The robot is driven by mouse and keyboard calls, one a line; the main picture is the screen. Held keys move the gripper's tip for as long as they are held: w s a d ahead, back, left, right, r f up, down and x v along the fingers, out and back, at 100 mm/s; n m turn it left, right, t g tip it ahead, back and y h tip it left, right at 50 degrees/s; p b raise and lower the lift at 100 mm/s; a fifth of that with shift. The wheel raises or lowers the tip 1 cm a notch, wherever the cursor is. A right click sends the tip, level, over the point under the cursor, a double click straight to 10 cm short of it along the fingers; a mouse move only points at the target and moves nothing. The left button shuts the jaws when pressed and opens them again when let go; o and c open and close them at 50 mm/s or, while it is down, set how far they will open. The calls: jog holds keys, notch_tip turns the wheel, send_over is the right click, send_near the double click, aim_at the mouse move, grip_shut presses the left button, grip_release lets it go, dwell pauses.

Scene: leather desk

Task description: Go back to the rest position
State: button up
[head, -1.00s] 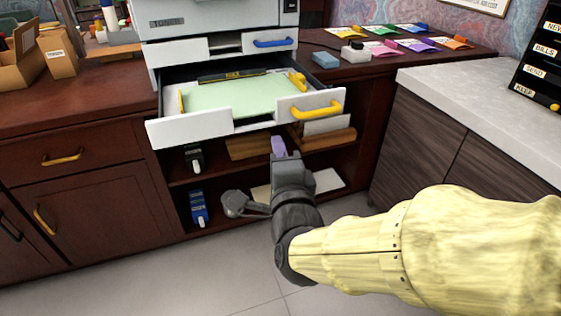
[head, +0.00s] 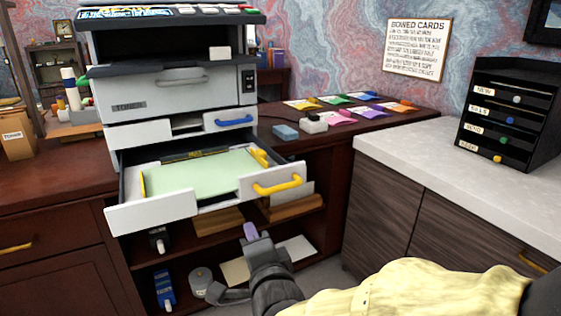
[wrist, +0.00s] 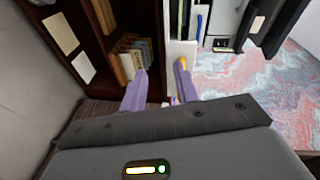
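My gripper (head: 250,232) is in the lower middle of the head view, in front of the open shelves below the printer (head: 175,97). One purple finger shows there. In the wrist view both purple fingers (wrist: 160,80) stand apart with nothing visible held between them. The gripper looks clear of the printer's pulled-out lower drawer (head: 150,216), below its yellow handle (head: 278,185). Light green paper (head: 200,174) lies in that drawer.
The drawer juts out above and left of my gripper. A grey-topped cabinet (head: 400,165) stands to the right, with a black labelled organiser (head: 508,115) on it. Shelves below hold a blue item (head: 164,288) and a grey round item (head: 200,280). Coloured cards (head: 370,112) lie behind.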

jog(key=w+d+f+n+g+h+p, duration=0.2)
jog(key=d+f+n+g, duration=0.25)
jog(key=d, duration=0.25)
jog(key=s+d+f+n+g+h+p, duration=0.25)
jog(key=s+d+n+g, duration=0.2)
jog(key=d, duration=0.35)
jog(key=s+d+f+n+g+h+p, duration=0.1)
jog(key=s+d+f+n+g+p, duration=0.25)
jog(key=s+d, duration=0.4)
notch_tip(320, 180, up, 37)
jog(key=w+p, duration=0.2)
jog(key=p, duration=3.4)
jog(key=shift+d+f+m, duration=0.15)
jog(key=shift+d+m, duration=0.3)
